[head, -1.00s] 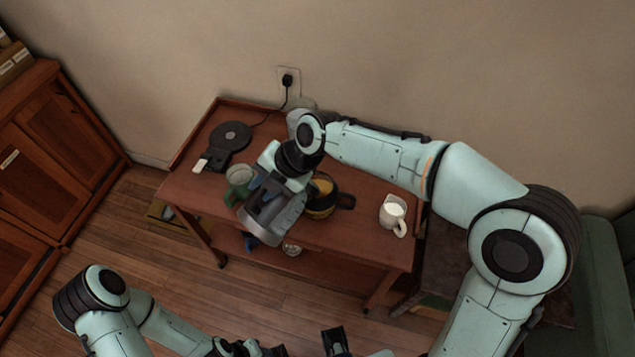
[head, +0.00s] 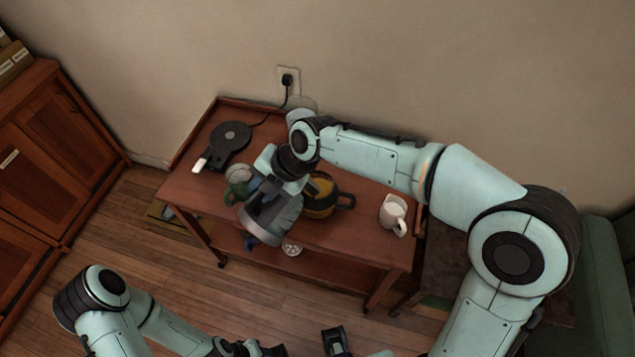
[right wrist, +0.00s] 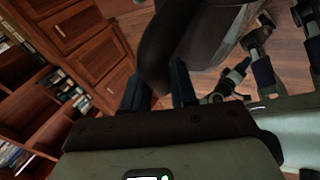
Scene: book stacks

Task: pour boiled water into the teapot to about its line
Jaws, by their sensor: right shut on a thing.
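My right gripper (head: 279,190) is shut on the dark handle (right wrist: 160,50) of a grey kettle (head: 268,217), held above the trolley's front edge. The kettle's grey body (right wrist: 215,35) fills the top of the right wrist view and looks tilted. A green vessel (head: 236,191) with a pale round top stands just left of the gripper, partly hidden. An amber pot (head: 320,202) with a dark handle stands just right of it. I cannot tell which is the teapot; no line or water stream shows. My left arm reaches the bottom edge; its jaws are unclear.
The black kettle base (head: 230,136) is at the trolley's back left, its cord running to a wall socket (head: 288,80). A white jug (head: 393,213) stands on the right. The trolley top (head: 355,226) is clear between the amber pot and jug. A wooden cabinet stands left.

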